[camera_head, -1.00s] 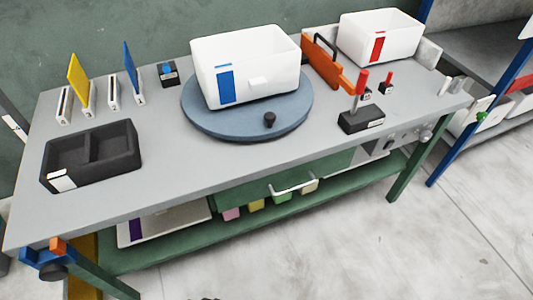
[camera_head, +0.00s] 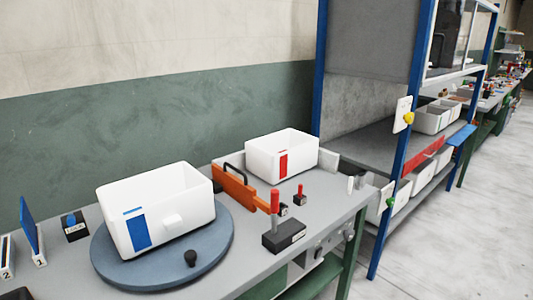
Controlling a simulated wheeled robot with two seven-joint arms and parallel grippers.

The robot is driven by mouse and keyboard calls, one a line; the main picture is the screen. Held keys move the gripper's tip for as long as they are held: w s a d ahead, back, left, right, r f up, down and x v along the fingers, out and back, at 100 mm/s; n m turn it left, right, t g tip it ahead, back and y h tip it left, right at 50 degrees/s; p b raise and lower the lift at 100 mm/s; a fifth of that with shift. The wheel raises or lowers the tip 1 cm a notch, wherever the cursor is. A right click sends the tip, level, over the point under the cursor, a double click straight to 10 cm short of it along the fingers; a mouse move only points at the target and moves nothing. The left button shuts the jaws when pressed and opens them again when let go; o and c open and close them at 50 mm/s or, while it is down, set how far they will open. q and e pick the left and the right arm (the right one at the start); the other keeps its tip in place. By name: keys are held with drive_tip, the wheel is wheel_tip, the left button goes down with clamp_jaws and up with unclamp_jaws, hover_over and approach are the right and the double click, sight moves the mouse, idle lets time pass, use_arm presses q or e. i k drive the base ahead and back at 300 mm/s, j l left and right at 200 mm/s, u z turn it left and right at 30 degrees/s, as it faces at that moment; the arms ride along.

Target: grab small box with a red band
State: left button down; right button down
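A small white open box with a red band (camera_head: 298,157) stands at the back right of the grey workbench, behind the orange piece and beside the bench's end. Its red band faces the front left. A second white box with a blue band (camera_head: 178,205) stands on the blue-grey turntable (camera_head: 105,268) at the left. Neither of my grippers shows in the view.
An orange plate with a black handle (camera_head: 238,189) stands between the two boxes. A black block with a red-handled lever (camera_head: 284,236) sits at the bench's front edge. A blue-framed shelf (camera_head: 400,140) stands right of the bench. Floor at the right is clear.

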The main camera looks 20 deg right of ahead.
sight(274, 158)
drive_tip(key=i+l+z, duration=0.15)
drive_tip(key=l, duration=0.3)
drive_tip(key=i+l+z, duration=0.1)
drive_tip(key=l, duration=0.35)
drive_tip(key=i+l+z, duration=0.15)
drive_tip(key=l, duration=0.3)
drive_tip(key=i+l+z, duration=0.1)
drive_tip(key=l, duration=0.3)
drive_tip(key=i+l+z, duration=0.15)
drive_tip(key=l, duration=0.25)
drive_tip(key=i+l+z, duration=0.1)
drive_tip(key=i+l, duration=0.2)
drive_tip(key=l, duration=0.1)
